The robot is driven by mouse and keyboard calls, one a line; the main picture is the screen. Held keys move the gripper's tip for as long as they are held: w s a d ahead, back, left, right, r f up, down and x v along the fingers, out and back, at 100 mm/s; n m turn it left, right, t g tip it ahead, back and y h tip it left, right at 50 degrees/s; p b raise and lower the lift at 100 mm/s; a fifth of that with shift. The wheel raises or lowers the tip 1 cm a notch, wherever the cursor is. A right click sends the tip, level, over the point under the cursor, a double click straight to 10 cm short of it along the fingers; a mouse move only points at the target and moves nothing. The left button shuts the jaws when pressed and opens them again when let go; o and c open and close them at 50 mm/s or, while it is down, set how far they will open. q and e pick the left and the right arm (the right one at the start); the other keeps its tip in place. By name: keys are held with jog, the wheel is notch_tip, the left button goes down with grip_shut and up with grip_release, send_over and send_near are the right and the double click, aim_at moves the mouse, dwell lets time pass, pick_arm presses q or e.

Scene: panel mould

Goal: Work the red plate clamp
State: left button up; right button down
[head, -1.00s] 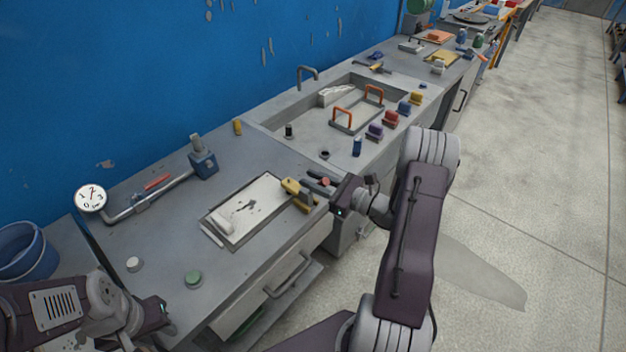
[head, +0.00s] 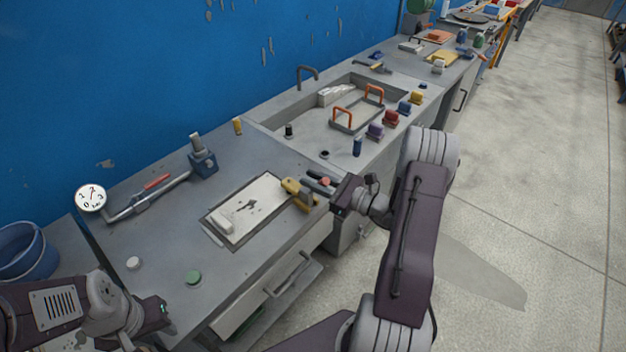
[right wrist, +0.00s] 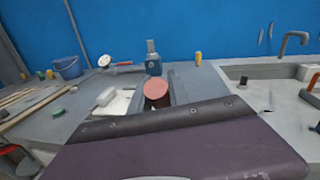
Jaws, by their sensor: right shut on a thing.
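The red-tipped clamp handle (head: 325,182) is at the right end of the white plate (head: 252,207), beside a yellow clamp part (head: 298,194). My right gripper (head: 321,184) is shut on the red-tipped handle, and its dark fingers partly cover it. In the right wrist view the round red end (right wrist: 156,90) shows just beyond the dark edge of my gripper, which hides the rest of the clamp. My left gripper (head: 160,312) is low at the left, apart from the clamp; its fingers are too unclear to read.
A gauge (head: 90,198) on a pipe with a red lever (head: 157,181) stands at the back left. A green button (head: 194,278) sits near the bench front. A sink (head: 340,110) with orange-handled rack lies beyond my right gripper. A blue bucket (head: 25,250) is at far left.

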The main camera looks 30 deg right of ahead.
dwell(0.5)
jog(key=shift+w+r+p, duration=0.1)
jog(key=shift+r+p, duration=0.2)
jog(key=shift+p, duration=0.3)
jog(key=shift+w+f, duration=0.1)
jog(key=shift+f, duration=0.15)
jog(key=c, duration=1.3)
grip_release()
jog(key=shift+a, duration=0.1)
jog(key=shift+o, duration=0.2)
jog(key=v, duration=0.9)
jog(key=shift+r+b, duration=0.25)
jog(key=shift+b, duration=0.2)
